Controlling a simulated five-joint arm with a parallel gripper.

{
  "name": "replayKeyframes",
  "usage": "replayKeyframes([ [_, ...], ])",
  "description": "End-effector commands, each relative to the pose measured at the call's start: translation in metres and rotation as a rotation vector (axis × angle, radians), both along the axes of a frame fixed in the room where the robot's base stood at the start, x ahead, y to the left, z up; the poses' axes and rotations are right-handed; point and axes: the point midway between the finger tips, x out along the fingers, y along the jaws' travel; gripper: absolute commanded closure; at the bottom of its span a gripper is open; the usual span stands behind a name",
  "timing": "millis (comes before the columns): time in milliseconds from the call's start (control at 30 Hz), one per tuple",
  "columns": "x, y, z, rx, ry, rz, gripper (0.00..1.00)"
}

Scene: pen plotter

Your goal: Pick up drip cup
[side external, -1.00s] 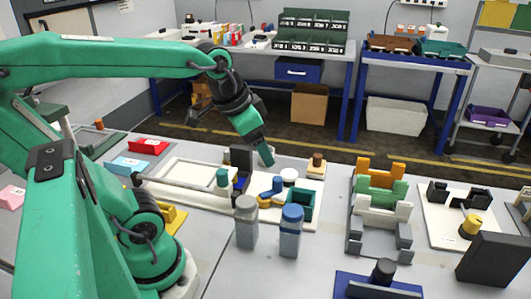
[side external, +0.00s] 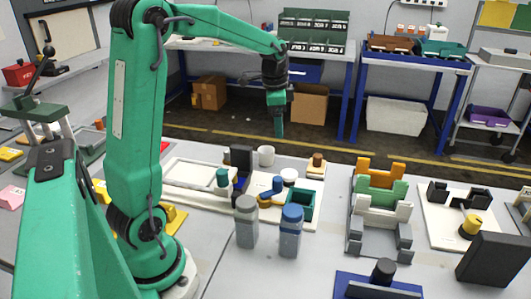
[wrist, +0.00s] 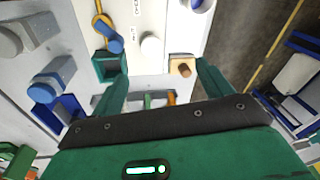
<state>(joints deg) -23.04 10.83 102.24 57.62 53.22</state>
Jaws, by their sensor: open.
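A pale, open-topped cup (side external: 266,155), which looks like the drip cup, stands upright at the back of the white plotter board (side external: 250,212). In the wrist view, a white round rim with a blue inside (wrist: 198,4) is cut off at the top edge and appears to be this cup. My gripper (side external: 279,127) points down above and slightly right of the cup, apart from it. In the wrist view, my gripper (wrist: 163,66) has its two green fingers spread with nothing between them.
A short white cylinder (side external: 289,175), a teal open box (side external: 300,203) and a brown-knobbed block (side external: 317,162) share the board. A dark upright block (side external: 241,160) stands close left of the cup. Two capped bottles (side external: 290,230) stand in front.

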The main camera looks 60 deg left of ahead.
Motion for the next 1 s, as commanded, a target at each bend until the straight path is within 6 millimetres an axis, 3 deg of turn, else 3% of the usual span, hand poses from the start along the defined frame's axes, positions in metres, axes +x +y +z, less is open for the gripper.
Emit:
replayKeyframes([
  [200, 0.019, 0.047, -0.036, -0.007, 0.065, -0.086, 0.21],
  [500, 0.031, 0.106, -0.089, -0.031, 0.133, -0.205, 0.21],
  [700, 0.032, 0.126, -0.11, -0.042, 0.154, -0.25, 0.21],
  [1000, 0.032, 0.129, -0.116, -0.044, 0.158, -0.26, 0.21],
])
